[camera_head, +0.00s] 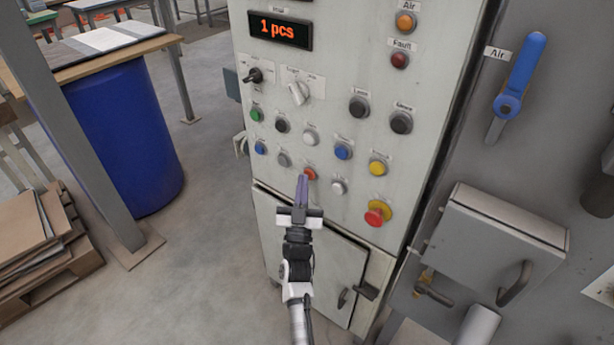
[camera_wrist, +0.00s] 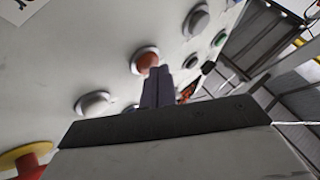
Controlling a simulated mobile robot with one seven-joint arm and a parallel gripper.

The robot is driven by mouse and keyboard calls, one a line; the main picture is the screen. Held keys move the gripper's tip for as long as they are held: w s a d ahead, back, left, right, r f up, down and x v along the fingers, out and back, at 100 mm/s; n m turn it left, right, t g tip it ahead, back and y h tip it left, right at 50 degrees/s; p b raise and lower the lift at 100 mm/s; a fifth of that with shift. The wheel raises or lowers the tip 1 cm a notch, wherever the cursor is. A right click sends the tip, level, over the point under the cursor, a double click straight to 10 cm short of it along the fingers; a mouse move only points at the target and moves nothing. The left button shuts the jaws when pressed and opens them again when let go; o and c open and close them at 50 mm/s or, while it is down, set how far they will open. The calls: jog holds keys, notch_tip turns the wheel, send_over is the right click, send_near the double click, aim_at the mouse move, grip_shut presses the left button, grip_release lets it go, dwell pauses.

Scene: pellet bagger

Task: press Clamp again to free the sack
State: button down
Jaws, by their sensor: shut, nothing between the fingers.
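The grey control panel (camera_head: 330,115) carries rows of round buttons. Their small labels are too blurred to read, so I cannot tell which one is Clamp. A red button (camera_head: 309,174) sits in the lower row. My gripper (camera_head: 302,182) is shut and empty, its fingertips just below and left of that button in the head view. In the wrist view the red button (camera_wrist: 146,60) is right by the fingertips (camera_wrist: 157,72), which overlap its lower edge. I cannot tell whether they touch. The sack is not in view.
A white button (camera_head: 338,187) and a red mushroom stop on a yellow base (camera_head: 378,213) are to the right. A blue button (camera_head: 343,152) is above right. The display (camera_head: 280,30) reads 1 pcs. A blue Air lever (camera_head: 520,75) is further right.

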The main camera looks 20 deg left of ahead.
dwell(0.4)
jog(key=shift+s+a+p, duration=0.2)
jog(key=shift+s+p, duration=0.25)
jog(key=shift+s, duration=0.15)
jog(key=s+a+p, duration=0.2)
jog(key=s+p, duration=0.1)
jog(key=s, duration=0.2)
jog(key=shift+s, duration=0.35)
dwell(0.6)
